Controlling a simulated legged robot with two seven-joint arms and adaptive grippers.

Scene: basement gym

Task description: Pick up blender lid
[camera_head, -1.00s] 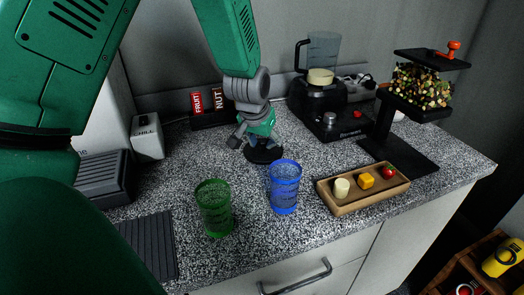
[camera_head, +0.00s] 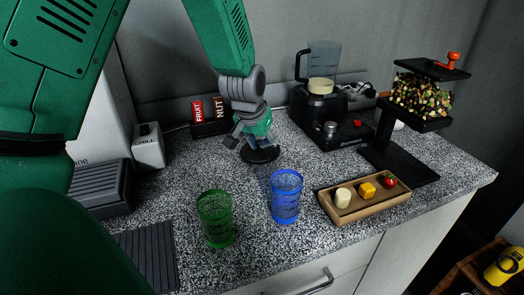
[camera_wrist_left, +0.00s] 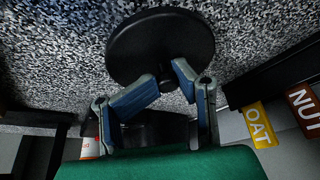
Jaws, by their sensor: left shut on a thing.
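The blender lid (camera_head: 261,155) is a flat black disc with a small central knob, at the middle of the counter in the head view. In the left wrist view the lid (camera_wrist_left: 150,40) fills the top centre. My left gripper (camera_head: 256,142) is above it, pointing down. I cannot tell whether the lid touches the counter. The blender (camera_head: 330,100) stands behind and to the right, with a clear open-topped jug on a black base. My right gripper is not in view.
A green cup (camera_head: 216,222) and a blue cup (camera_head: 285,200) stand in front. A wooden tray (camera_head: 350,212) holds small food pieces. A black-stand dispenser (camera_head: 398,165) is at right. FRUIT and NUT boxes (camera_head: 208,113) are behind the gripper. Speckled counter is clear left of the lid.

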